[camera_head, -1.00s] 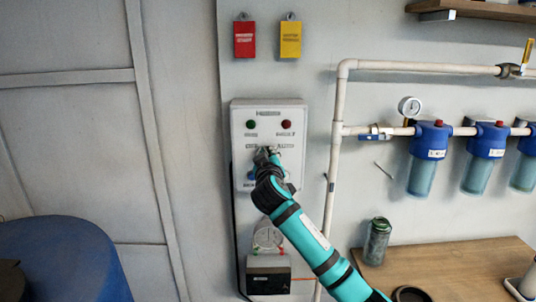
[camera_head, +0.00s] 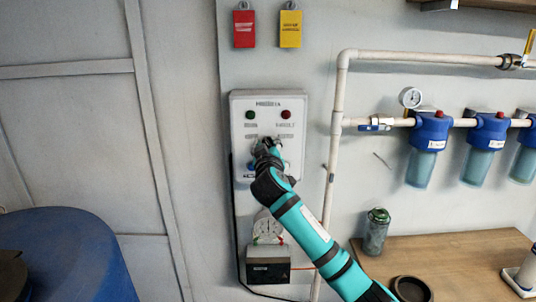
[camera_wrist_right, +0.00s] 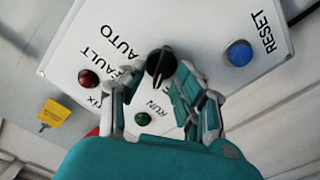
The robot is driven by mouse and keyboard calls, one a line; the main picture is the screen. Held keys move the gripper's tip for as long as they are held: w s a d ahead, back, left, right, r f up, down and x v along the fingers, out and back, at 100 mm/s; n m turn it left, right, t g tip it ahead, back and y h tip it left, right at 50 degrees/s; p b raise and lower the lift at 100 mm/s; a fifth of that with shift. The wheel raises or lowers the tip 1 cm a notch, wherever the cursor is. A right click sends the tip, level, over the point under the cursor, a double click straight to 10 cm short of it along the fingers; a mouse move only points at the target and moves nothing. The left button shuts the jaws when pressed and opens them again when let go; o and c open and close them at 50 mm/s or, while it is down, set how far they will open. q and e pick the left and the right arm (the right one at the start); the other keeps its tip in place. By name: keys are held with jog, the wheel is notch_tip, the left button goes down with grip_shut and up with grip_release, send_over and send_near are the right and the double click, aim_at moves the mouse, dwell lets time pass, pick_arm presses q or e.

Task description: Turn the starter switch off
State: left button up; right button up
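The starter box (camera_head: 241,130) is a white wall panel with a green light, a red light and printed labels. In the right wrist view, the starter switch (camera_wrist_right: 160,63) is a round black knob next to the word AUTO on the panel (camera_wrist_right: 205,32). My right gripper (camera_wrist_right: 159,80) is at the panel with its fingers apart, one on each side of the knob. I cannot tell whether they touch it. In the head view my right gripper (camera_head: 268,147) covers the knob. A blue RESET button (camera_wrist_right: 239,53) lies to the right in the wrist view. My left gripper is not in view.
White pipes (camera_head: 338,130) and blue filters (camera_head: 431,130) are right of the box. A blue barrel (camera_head: 70,245) stands at left.

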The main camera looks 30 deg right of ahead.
jog(key=v, duration=1.1)
jog(key=shift+s, duration=0.2)
jog(key=shift+f, duration=0.1)
